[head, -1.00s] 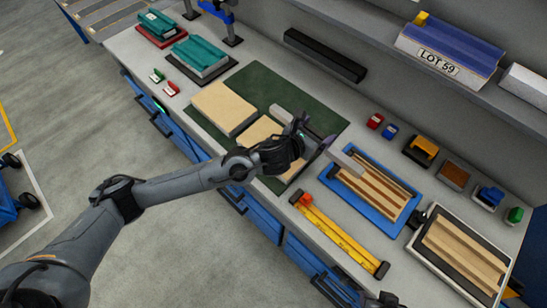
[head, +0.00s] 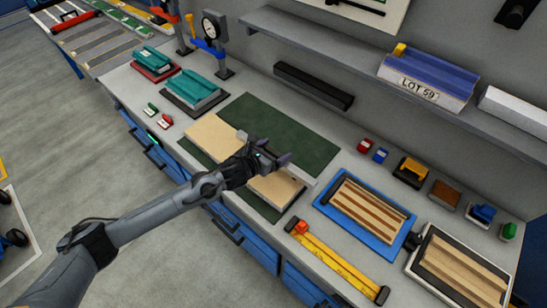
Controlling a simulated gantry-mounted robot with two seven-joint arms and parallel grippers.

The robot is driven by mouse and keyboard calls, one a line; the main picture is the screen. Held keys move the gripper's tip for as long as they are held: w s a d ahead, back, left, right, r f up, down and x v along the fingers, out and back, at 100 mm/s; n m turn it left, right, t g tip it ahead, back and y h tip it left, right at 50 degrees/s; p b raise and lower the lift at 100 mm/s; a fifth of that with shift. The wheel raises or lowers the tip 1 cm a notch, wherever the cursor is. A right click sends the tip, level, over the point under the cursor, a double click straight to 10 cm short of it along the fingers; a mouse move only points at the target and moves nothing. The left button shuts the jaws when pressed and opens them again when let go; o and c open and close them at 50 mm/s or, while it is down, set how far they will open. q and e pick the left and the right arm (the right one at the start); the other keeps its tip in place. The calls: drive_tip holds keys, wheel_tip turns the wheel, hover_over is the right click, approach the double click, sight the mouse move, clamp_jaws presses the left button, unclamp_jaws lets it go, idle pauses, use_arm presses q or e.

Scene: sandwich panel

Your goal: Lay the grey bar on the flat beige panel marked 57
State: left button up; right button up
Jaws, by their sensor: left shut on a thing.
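My left gripper (head: 274,157) is shut on the grey bar (head: 303,174), gripping it near its middle. The bar's ends stick out on both sides of the fingers. The bar is over the right-hand beige panel (head: 277,190), along its far edge; I cannot tell whether it touches the panel. A second beige panel (head: 212,137) lies to the left, and the hand and arm partly cover the space between the two. No number 57 can be read on either panel. My right gripper is not in view.
A dark green mat (head: 285,127) lies under the panels. To the right are a blue tray (head: 325,207) with wooden strips and a yellow level (head: 335,262). Teal blocks (head: 196,86) stand at the left. A shelf (head: 340,55) with a LOT 59 block (head: 425,80) overhangs the back.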

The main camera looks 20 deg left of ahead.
use_arm(q)
drive_tip(key=shift+f, duration=1.8)
drive_tip(key=shift+f, duration=0.15)
drive_tip(key=o, duration=1.6)
drive_tip(key=shift+f, duration=0.2)
drive_tip(key=shift+c, duration=0.2)
drive_tip(key=shift+a, duration=0.1)
drive_tip(key=shift+r, duration=0.15)
